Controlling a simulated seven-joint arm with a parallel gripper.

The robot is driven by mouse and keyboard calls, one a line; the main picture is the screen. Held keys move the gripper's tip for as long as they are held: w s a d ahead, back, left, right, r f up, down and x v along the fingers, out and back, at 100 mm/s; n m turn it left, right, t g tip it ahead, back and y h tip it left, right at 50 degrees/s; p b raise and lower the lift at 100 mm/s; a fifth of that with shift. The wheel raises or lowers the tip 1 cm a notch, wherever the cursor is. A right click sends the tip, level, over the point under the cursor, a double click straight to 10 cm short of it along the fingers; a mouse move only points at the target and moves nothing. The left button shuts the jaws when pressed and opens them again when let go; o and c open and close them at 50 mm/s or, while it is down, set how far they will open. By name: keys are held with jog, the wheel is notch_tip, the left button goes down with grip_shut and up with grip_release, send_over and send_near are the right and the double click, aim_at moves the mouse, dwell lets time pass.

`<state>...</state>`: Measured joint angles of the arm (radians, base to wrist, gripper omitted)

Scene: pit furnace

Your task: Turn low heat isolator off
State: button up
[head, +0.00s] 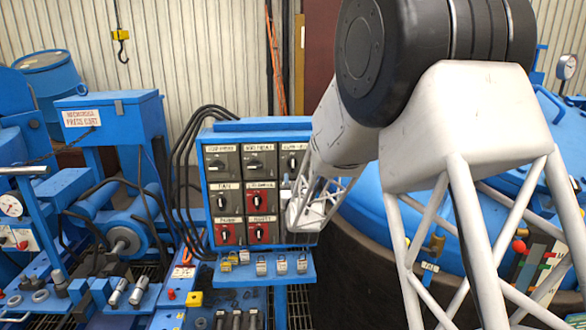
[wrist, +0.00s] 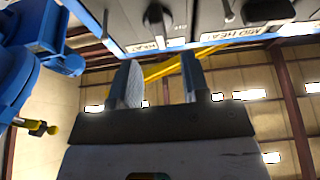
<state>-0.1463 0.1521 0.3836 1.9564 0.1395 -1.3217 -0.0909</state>
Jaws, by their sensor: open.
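The blue isolator panel (head: 205,190) stands left of my arm in the head view, with rows of rotary switches on grey and red plates. Its labels are too small to read surely there, so I cannot tell which switch is the low heat isolator. My gripper (head: 297,208) is in front of the panel's right column and hides part of it. In the wrist view my gripper (wrist: 160,78) is open and empty, its two fingers apart below a dark switch knob (wrist: 155,18). A second knob (wrist: 268,10) is to the right, above a label that seems to read MID HEAT.
A blue shelf (head: 265,272) with small tagged parts juts out below the panel. Black cables (head: 185,150) run along the panel's left side. A blue press cart (head: 112,115) stands at left. The large blue furnace lid (head: 370,215) lies behind my arm at right.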

aim_at(293, 165)
jog(key=shift+x, duration=2.95)
grip_shut()
